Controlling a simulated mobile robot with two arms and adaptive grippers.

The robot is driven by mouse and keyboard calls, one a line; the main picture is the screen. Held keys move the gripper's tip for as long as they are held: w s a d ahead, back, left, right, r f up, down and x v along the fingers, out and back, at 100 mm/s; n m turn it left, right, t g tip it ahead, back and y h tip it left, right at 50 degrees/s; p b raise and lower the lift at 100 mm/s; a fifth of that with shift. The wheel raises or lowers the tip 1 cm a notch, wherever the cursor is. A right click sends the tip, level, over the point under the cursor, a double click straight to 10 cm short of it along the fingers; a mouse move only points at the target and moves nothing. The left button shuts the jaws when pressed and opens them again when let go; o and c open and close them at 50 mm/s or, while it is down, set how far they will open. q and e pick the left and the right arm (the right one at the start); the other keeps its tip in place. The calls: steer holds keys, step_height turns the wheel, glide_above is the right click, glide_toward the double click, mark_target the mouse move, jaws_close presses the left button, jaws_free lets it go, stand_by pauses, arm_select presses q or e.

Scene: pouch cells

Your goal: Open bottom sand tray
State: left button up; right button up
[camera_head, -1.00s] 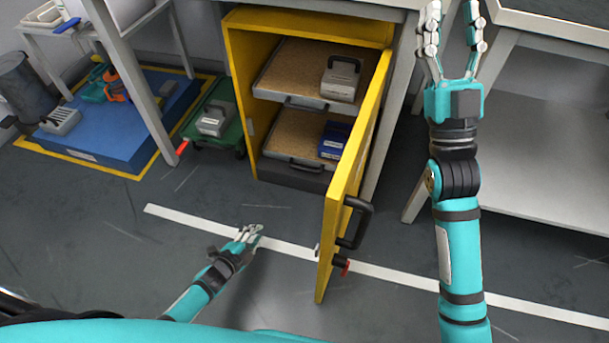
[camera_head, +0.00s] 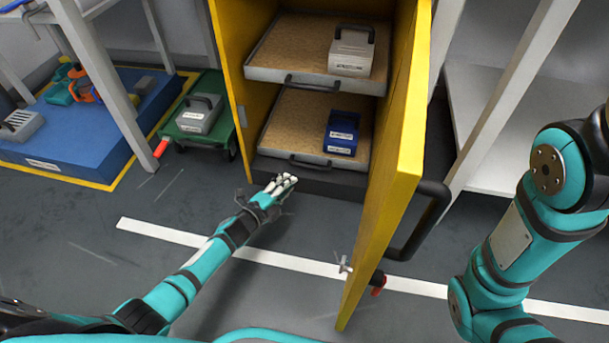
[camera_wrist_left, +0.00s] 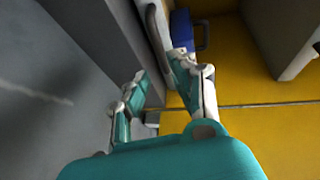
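The bottom sand tray (camera_head: 275,142) is a grey-rimmed tray of tan sand low in the yellow cabinet, with a dark bar handle (camera_head: 310,161) on its front. A blue weight (camera_head: 343,133) stands on its right side. My left gripper (camera_head: 285,182) is just in front of and below this handle, with a small gap visible. In the left wrist view its fingers (camera_wrist_left: 160,88) are apart with nothing between them; the dark handle (camera_wrist_left: 155,30) lies beyond the fingertips. My right gripper is outside the views; only its arm shows at the right.
The upper sand tray (camera_head: 270,73) holds a grey weight (camera_head: 352,52). The yellow cabinet door (camera_head: 395,160) stands open on the right, its black handle (camera_head: 425,222) jutting outward. A green cart (camera_head: 197,133) with a grey weight stands left of the cabinet. Floor in front is clear.

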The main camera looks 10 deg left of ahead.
mark_target(304, 177)
arm_select(q)
steer(key=b+x, duration=0.5)
steer(key=x, duration=0.4)
steer(key=shift+w+f, duration=0.1)
jaws_close()
